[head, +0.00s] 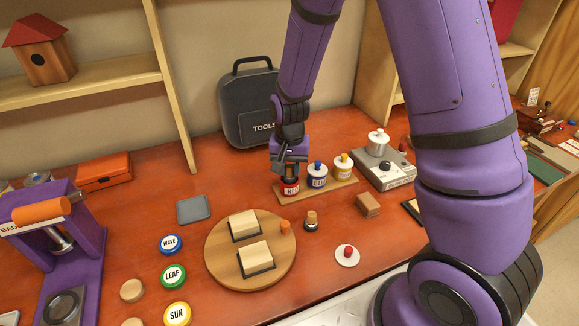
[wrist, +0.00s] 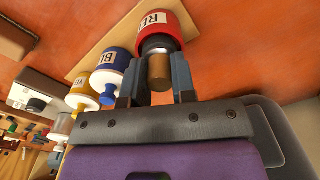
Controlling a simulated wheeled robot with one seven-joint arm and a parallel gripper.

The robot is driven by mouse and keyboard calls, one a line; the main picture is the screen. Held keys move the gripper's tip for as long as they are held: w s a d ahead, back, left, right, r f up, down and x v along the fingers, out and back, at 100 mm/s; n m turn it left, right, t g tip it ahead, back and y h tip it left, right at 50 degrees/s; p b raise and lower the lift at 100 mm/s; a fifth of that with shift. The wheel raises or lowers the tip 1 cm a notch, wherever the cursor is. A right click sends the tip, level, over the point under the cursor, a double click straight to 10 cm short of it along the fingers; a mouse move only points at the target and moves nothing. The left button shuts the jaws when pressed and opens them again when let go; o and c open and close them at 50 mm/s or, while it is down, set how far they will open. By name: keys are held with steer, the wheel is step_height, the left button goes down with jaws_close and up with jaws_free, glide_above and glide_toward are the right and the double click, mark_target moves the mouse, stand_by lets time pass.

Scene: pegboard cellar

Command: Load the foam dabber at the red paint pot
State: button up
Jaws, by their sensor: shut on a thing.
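The red paint pot (head: 291,188) stands at the left end of a wooden strip (head: 325,191). My gripper (head: 288,160) is directly above it, pointing down. In the wrist view, the jaws (wrist: 157,78) are shut on a brown cylindrical handle, which I take to be the foam dabber (wrist: 158,68). The blue pot (head: 317,175) and yellow pot (head: 342,165) stand alongside, capped with knobs.
A white disc with a red knob (head: 347,256) lies on the bench. A round board (head: 222,272) bears two cream blocks and an orange peg. A black-based wooden-topped piece (head: 311,221) stands beside it. A grey device (head: 384,168) is right of the pots; a tool case (head: 249,108) is behind.

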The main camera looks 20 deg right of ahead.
mark_target(290, 166)
steer(key=shift+f, duration=0.4)
stand_by(1.2)
steer(key=shift+r, duration=0.1)
steer(key=shift+r, duration=3.45)
